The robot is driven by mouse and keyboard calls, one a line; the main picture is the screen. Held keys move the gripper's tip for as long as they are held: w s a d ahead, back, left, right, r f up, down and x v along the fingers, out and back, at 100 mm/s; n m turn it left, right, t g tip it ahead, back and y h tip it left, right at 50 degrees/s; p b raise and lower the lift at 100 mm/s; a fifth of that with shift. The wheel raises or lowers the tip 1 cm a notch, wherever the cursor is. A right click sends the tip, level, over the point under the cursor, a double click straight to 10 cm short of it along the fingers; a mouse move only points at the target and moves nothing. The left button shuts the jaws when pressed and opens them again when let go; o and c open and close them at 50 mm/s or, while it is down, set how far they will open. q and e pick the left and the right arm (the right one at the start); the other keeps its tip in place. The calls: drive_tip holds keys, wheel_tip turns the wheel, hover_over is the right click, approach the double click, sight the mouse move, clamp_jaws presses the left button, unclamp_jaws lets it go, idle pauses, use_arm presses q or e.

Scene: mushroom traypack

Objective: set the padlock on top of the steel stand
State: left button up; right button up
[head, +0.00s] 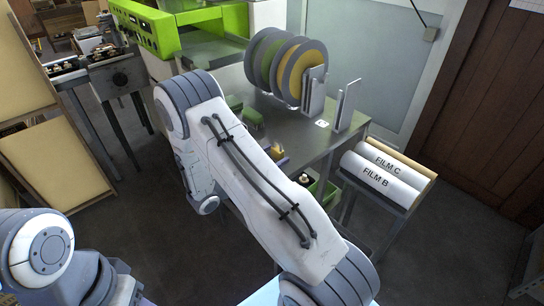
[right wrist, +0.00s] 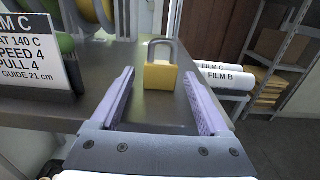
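The padlock (right wrist: 160,77) has a yellow body and a grey shackle. In the right wrist view it stands upright on the steel table (right wrist: 150,108), between and slightly beyond the purple fingertips. My right gripper (right wrist: 159,72) is open, with a gap on each side of the padlock. In the head view my right arm hides most of this spot, and only a small purple and yellow patch shows beside it. Upright steel plates (head: 345,106) stand on the table; I cannot tell whether they belong to the steel stand. My left gripper is out of view.
Upright discs (head: 284,66) stand at the table's back. A film settings sign (right wrist: 40,50) is left of the padlock. White film rolls (head: 380,180) lie on a rack right of the table. A green bin (head: 324,188) sits below the table edge.

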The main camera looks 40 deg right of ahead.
drive_tip(key=shift+r, duration=0.25)
drive_tip(key=s+a, duration=0.1)
drive_tip(key=a, duration=1.1)
drive_tip(key=s+a+r+m+y, duration=0.2)
drive_tip(key=s+a+m+y, duration=0.2)
drive_tip(key=s+a+y, duration=0.2)
drive_tip(key=s+a+r+m+y, duration=0.3)
drive_tip(key=s+a+y, duration=0.3)
drive_tip(key=s+a, duration=0.1)
drive_tip(key=s+a+r+m+g+y, duration=0.1)
drive_tip(key=s+a+r+m+y, duration=0.1)
drive_tip(key=s+a+m+y, duration=0.2)
drive_tip(key=s+a+y, duration=0.3)
drive_tip(key=s, duration=0.2)
drive_tip(key=shift+r+m, duration=0.3)
drive_tip(key=shift+r, duration=0.1)
wheel_tip(320, 180, up, 15)
drive_tip(key=p, duration=1.5)
